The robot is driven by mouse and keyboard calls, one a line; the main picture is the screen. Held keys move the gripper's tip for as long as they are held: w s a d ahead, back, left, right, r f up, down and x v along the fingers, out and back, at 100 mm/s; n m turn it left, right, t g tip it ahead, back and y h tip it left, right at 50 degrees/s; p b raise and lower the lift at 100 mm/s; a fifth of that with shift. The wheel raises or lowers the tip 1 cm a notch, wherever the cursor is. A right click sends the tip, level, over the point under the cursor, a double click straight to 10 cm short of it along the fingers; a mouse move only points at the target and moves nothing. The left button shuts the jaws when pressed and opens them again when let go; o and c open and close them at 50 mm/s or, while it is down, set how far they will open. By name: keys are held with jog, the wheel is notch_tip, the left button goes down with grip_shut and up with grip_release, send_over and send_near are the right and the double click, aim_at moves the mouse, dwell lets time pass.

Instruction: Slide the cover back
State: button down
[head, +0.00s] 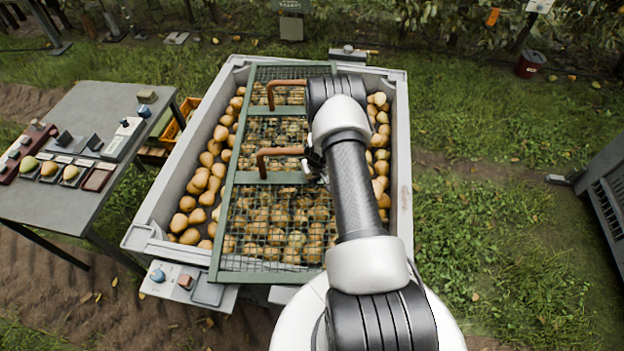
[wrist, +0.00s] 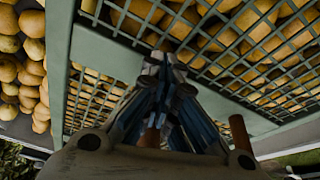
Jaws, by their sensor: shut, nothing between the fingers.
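The cover is a green-framed wire mesh panel (head: 232,200) lying over a pear-filled bin (head: 165,205). It has a far brown bar handle (head: 284,83) and a near brown bar handle (head: 278,152). My gripper (head: 313,165) is at the right end of the near handle, low over the cover and partly hidden by my arm. In the wrist view my gripper (wrist: 165,58) is shut and empty, over the green frame (wrist: 120,58). Brown handle parts (wrist: 240,132) show beside and behind the fingers; I cannot tell whether they touch.
Uncovered strips of pears (head: 205,180) show left and right of the cover. A grey table (head: 85,105) with small devices and pears stands at the left. A dark grey crate (head: 603,195) is at the right edge. Open grass (head: 490,230) lies right of the bin.

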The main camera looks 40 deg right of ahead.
jog(key=p, duration=0.2)
jog(key=w+p, duration=0.1)
jog(key=shift+w+d+r+p, duration=0.2)
jog(key=shift+d+r+p, duration=0.05)
jog(key=shift+r+p, duration=0.1)
jog(key=shift+w+d+f+b, duration=0.2)
jog(key=shift+w+b, duration=0.05)
jog(key=shift+w, duration=0.3)
jog(key=shift+w+d+f+b, duration=0.2)
jog(key=shift+w+b, duration=0.05)
jog(key=shift+w, duration=0.25)
jog(key=shift+w+f+b, duration=0.1)
jog(key=shift+w+b, duration=0.1)
jog(key=shift+b, duration=0.35)
jog(key=shift+w+d+r, duration=0.15)
jog(key=shift+r, duration=0.05)
